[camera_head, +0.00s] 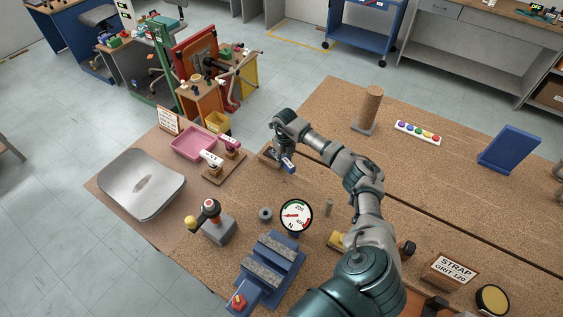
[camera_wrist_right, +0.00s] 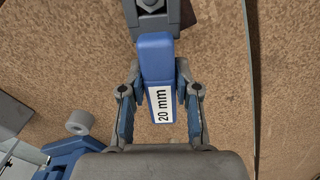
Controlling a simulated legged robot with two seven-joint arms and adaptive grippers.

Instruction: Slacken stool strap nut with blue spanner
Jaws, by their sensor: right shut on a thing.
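My right gripper (camera_head: 286,154) is shut on the blue spanner (camera_head: 288,166), near the middle of the two-part bench. In the right wrist view the blue handle (camera_wrist_right: 155,60), marked 20 mm, lies between the finger pads of the right gripper (camera_wrist_right: 160,108). A grey six-sided nut-like shape (camera_wrist_right: 151,4) shows at the handle's far end, cut by the top edge. I cannot tell whether the spanner's jaw is around it or over it. A small wooden block (camera_head: 266,158) lies beside the gripper, partly hidden. My left gripper is not in view.
A steel seat pan (camera_head: 142,186), pink tray (camera_head: 192,143) and board of pink-and-white tools (camera_head: 224,168) lie to the left. A blue vise (camera_head: 268,262), dial gauge (camera_head: 296,214) and grey ring (camera_head: 265,215) stand in front. A wooden post (camera_head: 370,105) stands behind right. Bench between is mostly clear.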

